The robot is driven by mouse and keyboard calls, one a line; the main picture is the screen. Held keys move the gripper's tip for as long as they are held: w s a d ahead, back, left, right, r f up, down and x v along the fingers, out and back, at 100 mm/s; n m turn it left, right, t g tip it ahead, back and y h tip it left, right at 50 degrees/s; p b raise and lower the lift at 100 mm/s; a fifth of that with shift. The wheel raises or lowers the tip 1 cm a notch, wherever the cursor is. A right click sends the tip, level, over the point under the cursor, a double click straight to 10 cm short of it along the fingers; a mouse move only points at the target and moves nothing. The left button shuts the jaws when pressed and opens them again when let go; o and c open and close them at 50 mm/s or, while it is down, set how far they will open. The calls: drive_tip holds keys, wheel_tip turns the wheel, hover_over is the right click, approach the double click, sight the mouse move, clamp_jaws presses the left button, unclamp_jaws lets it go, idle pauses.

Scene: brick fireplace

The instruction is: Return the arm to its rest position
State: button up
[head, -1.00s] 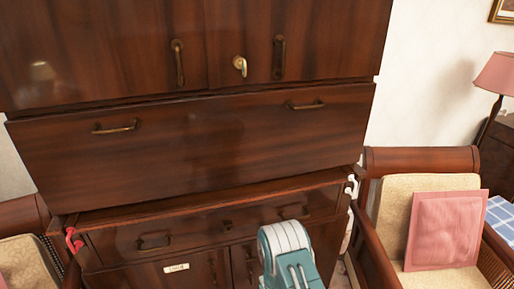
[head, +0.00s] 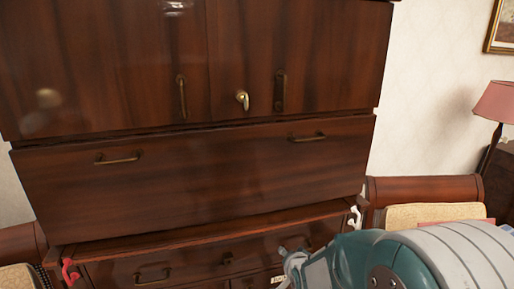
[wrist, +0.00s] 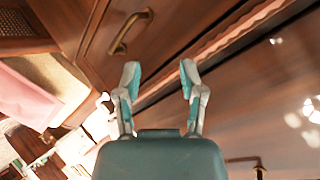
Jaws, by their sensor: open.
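My gripper (wrist: 158,76) is open and empty in the wrist view, its two pale and teal fingers apart with dark wood beyond them. In the head view my teal and grey arm fills the lower right, and the gripper (head: 291,265) points left in front of the lower part of the wooden cabinet (head: 190,185). I cannot tell whether the fingers touch the cabinet. The arm hides part of the lower drawer and the right armchair's seat.
The tall cabinet has brass handles and a closed wide drawer front (head: 210,165). A red hook-like piece (head: 68,272) is at its lower left and a white one (head: 354,216) at its right. An armchair (head: 425,190) and a pink lamp (head: 497,102) stand at the right.

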drive_tip(key=s+d+r+n+g, duration=0.2)
drive_tip(key=s+r, duration=0.2)
drive_tip(key=s, duration=0.5)
drive_tip(key=s+d+r+n+g+h, duration=0.1)
drive_tip(key=s+d+r+n, duration=0.1)
drive_tip(key=s+r, duration=0.3)
drive_tip(key=s+d+r+n+g, duration=0.2)
drive_tip(key=s+r+n, duration=0.1)
drive_tip(key=s, duration=1)
drive_tip(key=shift+s+d+r+g+h, duration=0.3)
drive_tip(key=shift+s+d+r, duration=0.1)
drive_tip(key=shift+r, duration=0.25)
